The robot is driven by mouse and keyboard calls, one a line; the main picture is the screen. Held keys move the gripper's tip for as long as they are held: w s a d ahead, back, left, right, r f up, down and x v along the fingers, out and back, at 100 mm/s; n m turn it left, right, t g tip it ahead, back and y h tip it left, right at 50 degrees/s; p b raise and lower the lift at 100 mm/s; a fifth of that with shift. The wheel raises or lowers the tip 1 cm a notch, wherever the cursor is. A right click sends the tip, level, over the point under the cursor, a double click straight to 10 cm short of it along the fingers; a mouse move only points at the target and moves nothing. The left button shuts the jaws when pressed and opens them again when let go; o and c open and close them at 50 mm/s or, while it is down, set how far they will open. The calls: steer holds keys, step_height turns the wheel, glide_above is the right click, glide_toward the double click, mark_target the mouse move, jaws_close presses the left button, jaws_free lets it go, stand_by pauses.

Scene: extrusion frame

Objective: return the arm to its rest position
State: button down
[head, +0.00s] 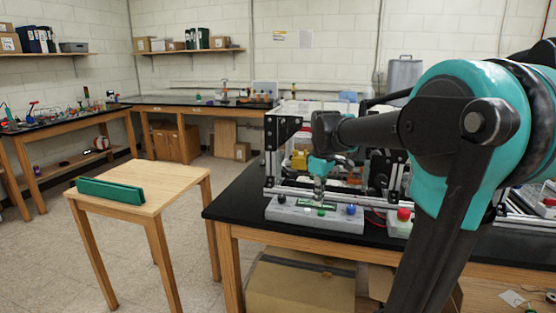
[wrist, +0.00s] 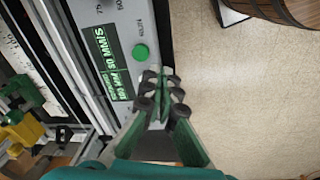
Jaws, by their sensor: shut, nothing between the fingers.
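My arm, teal and black, reaches from the right of the head view over the black bench. My gripper (head: 318,193) points down over the grey control box (head: 341,222) at the bench's front edge. In the wrist view, my gripper (wrist: 163,90) is shut with its fingertips together and empty. The fingertips are beside the green button (wrist: 140,52) and overlap the edge of the box in the picture; I cannot tell whether they touch it. A lit green display (wrist: 112,65) lies on the same panel.
The extrusion frame (head: 283,130) stands behind the box, with a yellow part (head: 299,160) inside. A red button (head: 404,214) sits to the right. Floor is open between the tables.

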steer(key=s+d+f+m+t, duration=0.3)
steer(key=s+f+m, duration=0.7)
steer(key=s+f, duration=0.9)
steer(key=shift+f, duration=0.5)
steer(key=c, duration=2.2)
jaws_free()
steer(key=shift+w+d, duration=0.1)
